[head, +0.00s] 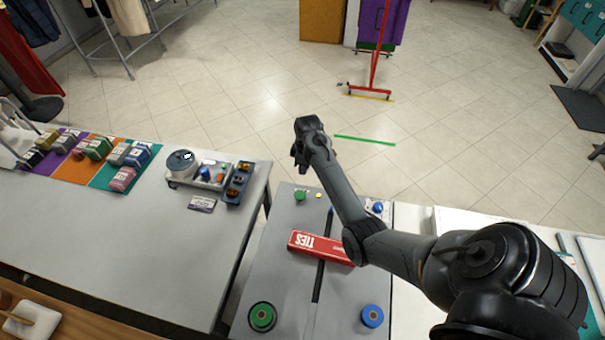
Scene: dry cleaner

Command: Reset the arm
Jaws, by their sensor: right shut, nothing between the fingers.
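My right arm comes in from the lower right and reaches up across the grey machine table. My right gripper (299,168) hangs beyond the back edge of that table, above the tiled floor. It is shut and holds nothing. My left arm and left gripper are not in view.
A red box marked TIES (318,247) lies on the grey table (275,285), partly behind my forearm. Green (262,317) and blue (372,316) round knobs stand at its front. A counter (120,240) on the left holds a tray (210,184) and several small coloured bundles.

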